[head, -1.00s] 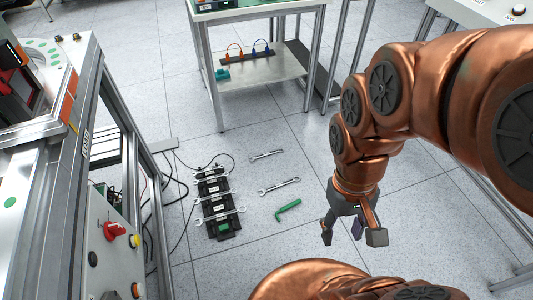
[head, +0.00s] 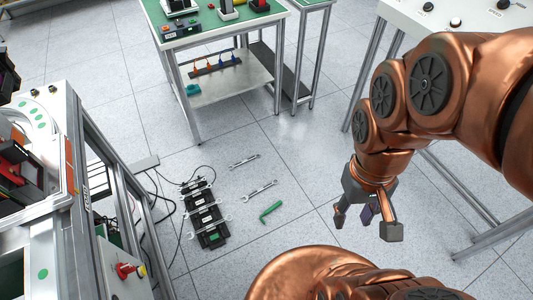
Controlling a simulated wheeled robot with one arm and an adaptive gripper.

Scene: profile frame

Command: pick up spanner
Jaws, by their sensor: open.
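Two loose silver spanners lie flat on the tiled floor: a smaller one (head: 244,161) and a larger one (head: 259,190) nearer me. More spanners (head: 208,207) lie across a black holder (head: 206,217) to their left. I cannot tell which spanner is meant. My gripper (head: 366,222) is open and empty, its fingers pointing down. In the picture it is to the right of the loose spanners and apart from them.
Black cables (head: 165,205) run beside the holder. A metal-framed machine (head: 100,185) stands at left, a green-topped workbench (head: 215,22) at the back, and a white table (head: 470,25) at right.

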